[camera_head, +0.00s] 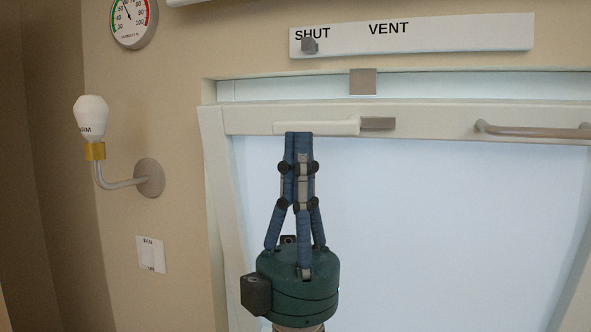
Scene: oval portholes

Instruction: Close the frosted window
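The frosted window (430,220) is a pale, glowing pane in a cream sash. Its top rail (440,118) sits below and apart from the top of the wall opening, and the sash seems to lean out toward me. A cream lever with a grey end (378,124) lies level on the rail. A grey square catch (362,82) is above it on the frame. My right gripper (299,138), blue fingers on a dark green body, points up with its fingertips together, overlapping the lever's lower edge; contact is unclear. My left gripper is not in view.
A bar handle (535,131) is on the rail at right. A strip marked SHUT and VENT (430,35) has a grey slider (309,45) by SHUT. A wall lamp (91,118), a dial (133,18) and a switch plate (151,255) are at left.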

